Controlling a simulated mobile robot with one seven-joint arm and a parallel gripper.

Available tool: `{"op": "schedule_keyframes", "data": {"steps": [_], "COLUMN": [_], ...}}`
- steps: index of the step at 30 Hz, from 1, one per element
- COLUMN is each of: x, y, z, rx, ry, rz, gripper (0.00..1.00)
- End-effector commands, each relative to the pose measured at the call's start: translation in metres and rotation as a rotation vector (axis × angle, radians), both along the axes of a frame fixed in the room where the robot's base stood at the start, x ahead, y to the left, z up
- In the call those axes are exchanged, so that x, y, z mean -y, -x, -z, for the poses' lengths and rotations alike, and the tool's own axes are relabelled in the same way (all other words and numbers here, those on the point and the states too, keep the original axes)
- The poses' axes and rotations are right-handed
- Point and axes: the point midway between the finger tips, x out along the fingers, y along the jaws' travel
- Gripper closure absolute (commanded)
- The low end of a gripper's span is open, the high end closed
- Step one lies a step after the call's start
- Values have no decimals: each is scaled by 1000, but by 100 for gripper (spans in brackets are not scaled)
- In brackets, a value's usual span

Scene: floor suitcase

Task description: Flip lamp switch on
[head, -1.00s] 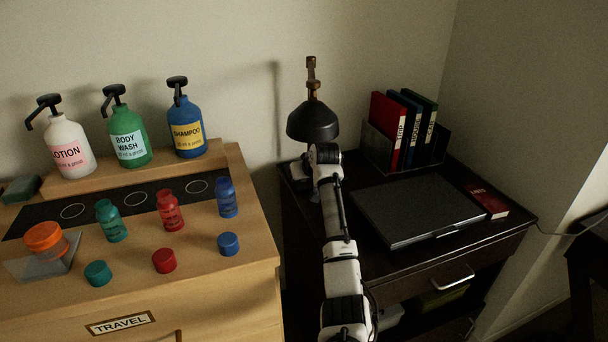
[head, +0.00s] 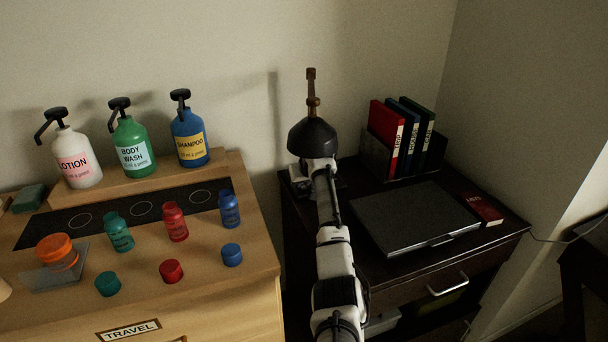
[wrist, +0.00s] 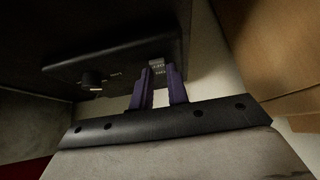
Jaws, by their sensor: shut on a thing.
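The lamp shows a dark shade (head: 313,139) and a brass-coloured stem (head: 312,96) above the left part of the dark desk, near the wall. My arm reaches up to it from the front, and the shade and my own arm hide my gripper in the head view. In the wrist view my gripper (wrist: 159,72) has two purple fingers close to the edge of a dark box-like body (wrist: 115,50). A small pale marked piece (wrist: 157,67), apparently the lamp switch, shows between the fingertips; its position is unclear. A dark knob-like part (wrist: 92,78) sits left of the fingers.
The wooden cabinet (head: 240,290) at left carries pump bottles (head: 190,139) and small bottles. A gap separates cabinet and desk.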

Motion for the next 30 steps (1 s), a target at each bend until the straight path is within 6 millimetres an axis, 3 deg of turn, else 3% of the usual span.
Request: {"op": "schedule_keyframes", "data": {"steps": [1,12,26,27,30], "x": [-1,-2,-2,-2,-2], "y": [-2,-7,-7,-7,-6], "z": [-8,-5,-4,-4,-4], "rx": [-25,-167,-194,-194,-195], "ry": [11,73,84,84,84], "rz": [1,1,0,0,0], "gripper": [100,100,100,82,69]}}
